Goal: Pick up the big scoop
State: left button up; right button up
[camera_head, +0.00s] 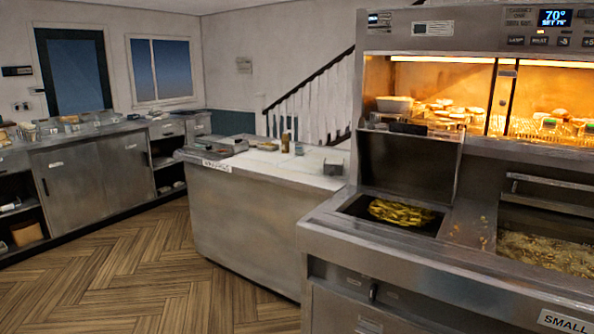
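I cannot make out the big scoop for certain in the head view. A dark flat item (408,127) lies on the ledge at the front left of the lit warming cabinet (460,44), too small to identify. Fries (402,212) lie in a dark recessed well of the steel frying range (335,222). Neither of my grippers is in view.
A fryer vat with bubbling oil (545,252) is at the right. A steel island counter (240,205) holds small items, including a small metal container (333,167). Steel cabinets (95,178) line the left wall. The wooden floor (130,265) is clear at the lower left.

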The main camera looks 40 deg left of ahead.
aim_at(332, 170)
jog(key=u, duration=1.2)
